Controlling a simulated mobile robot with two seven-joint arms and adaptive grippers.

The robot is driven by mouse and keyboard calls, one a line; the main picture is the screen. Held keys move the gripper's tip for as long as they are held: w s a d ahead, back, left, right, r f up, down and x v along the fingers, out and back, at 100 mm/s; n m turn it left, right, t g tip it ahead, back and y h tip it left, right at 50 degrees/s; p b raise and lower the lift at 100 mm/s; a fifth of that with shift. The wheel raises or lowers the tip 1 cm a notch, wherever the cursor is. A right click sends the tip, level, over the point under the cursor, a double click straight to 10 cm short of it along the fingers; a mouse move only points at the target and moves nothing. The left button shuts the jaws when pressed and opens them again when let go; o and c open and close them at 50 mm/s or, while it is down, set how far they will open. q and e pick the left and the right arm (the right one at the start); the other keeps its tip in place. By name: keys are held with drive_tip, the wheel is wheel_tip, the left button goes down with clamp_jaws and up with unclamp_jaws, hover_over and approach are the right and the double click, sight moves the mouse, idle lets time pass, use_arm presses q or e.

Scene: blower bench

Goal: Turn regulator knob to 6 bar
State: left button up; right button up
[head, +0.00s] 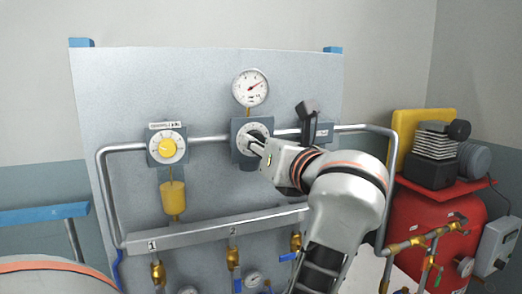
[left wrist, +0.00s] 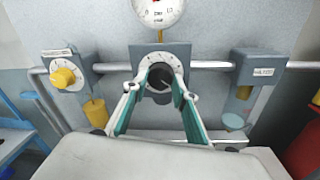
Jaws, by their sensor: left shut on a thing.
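The regulator is a grey block (left wrist: 158,52) on the pipe, with a white dial and a dark knob (left wrist: 160,84) at its centre. My left gripper (left wrist: 163,77) is shut on this knob, a fingertip on each side. In the head view the gripper (head: 259,145) meets the regulator knob (head: 257,133) from the lower right and partly hides it. The round white pressure gauge (head: 250,87) stands above the regulator; its red needle points to the upper right. The knob's exact setting is too small to read. My right gripper is not in view.
A yellow knob on a dial (head: 168,147) sits left on the same pipe, above a yellow bowl (head: 173,198). A dark-handled valve block (head: 318,132) is close on the right. A numbered manifold bar (head: 190,233) runs below. A red compressor tank (head: 425,215) stands far right.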

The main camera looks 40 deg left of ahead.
use_arm(q)
drive_tip(key=shift+r+n+h+b, duration=0.1)
drive_tip(key=shift+n+h+b, duration=0.2)
drive_tip(key=shift+n+b, duration=3.95)
use_arm(e)
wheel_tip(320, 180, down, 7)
drive_tip(key=p, duration=0.2)
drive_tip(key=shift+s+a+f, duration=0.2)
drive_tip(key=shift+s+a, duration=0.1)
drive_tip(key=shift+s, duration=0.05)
use_arm(q)
drive_tip(key=shift+n, duration=1.15)
drive_tip(key=o, duration=1.1)
drive_tip(key=shift+a, duration=0.1)
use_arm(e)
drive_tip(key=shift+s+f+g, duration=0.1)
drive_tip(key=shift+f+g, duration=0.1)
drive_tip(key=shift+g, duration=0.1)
use_arm(q)
wheel_tip(320, 180, up, 10)
drive_tip(key=shift+r, duration=0.1)
